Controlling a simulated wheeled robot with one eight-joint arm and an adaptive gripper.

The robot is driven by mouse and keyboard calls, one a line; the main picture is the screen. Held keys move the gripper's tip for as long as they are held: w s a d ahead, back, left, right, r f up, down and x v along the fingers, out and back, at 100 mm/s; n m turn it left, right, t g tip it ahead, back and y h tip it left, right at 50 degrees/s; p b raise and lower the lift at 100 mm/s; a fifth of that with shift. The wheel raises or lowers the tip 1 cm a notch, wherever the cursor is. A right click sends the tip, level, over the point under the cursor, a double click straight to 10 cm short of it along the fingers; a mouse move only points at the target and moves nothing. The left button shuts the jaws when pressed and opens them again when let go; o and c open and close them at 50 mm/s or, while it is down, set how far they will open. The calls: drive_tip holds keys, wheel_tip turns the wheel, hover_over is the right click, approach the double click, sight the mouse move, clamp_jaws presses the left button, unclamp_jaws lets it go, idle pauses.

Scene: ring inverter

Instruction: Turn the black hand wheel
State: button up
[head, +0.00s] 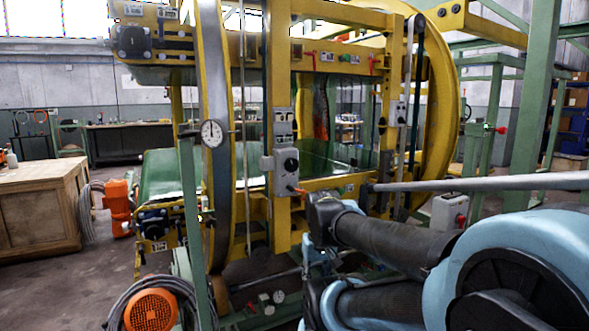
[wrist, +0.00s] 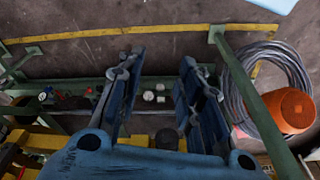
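No part in view is clearly the black hand wheel. A round black knob (head: 290,164) sits on a grey box on the machine's yellow post in the head view. I cannot tell if this is the wheel. In the wrist view my gripper (wrist: 162,62) is open, with its two blue fingers well apart and nothing between them. It hangs over the machine's low green frame and the floor. A dark round part (wrist: 167,139) shows between the finger bases; I cannot tell what it is. My arm comes in from the right in the head view.
The yellow ring machine (head: 212,90) fills the middle. Small gauges (wrist: 148,95) sit low on the frame. An orange motor (head: 151,310) and a coiled hose (wrist: 262,75) lie near. A wooden crate (head: 40,205) stands left.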

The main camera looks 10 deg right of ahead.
drive_tip(key=o, duration=0.4)
drive_tip(key=shift+s, duration=0.1)
drive_tip(key=o, duration=0.4)
drive_tip(key=shift+s+a+r, duration=0.2)
drive_tip(key=shift+r, duration=0.1)
drive_tip(key=shift+o, duration=0.5)
drive_tip(key=w+a+r+n+t+y, duration=0.2)
drive_tip(key=w+a+r+t+y, duration=0.1)
drive_tip(key=w, duration=0.6)
drive_tip(key=a+r+y, duration=0.1)
drive_tip(key=a, duration=0.1)
drive_tip(key=shift+a+n+y, duration=0.3)
drive_tip(key=n+t+y, duration=0.1)
drive_tip(key=t, duration=1.1)
approach(293, 166)
drive_tip(key=x, duration=1)
drive_tip(key=shift+w+a+r, duration=0.1)
drive_tip(key=shift+w, duration=0.2)
drive_tip(key=shift+c, duration=0.2)
drive_tip(key=c, duration=1)
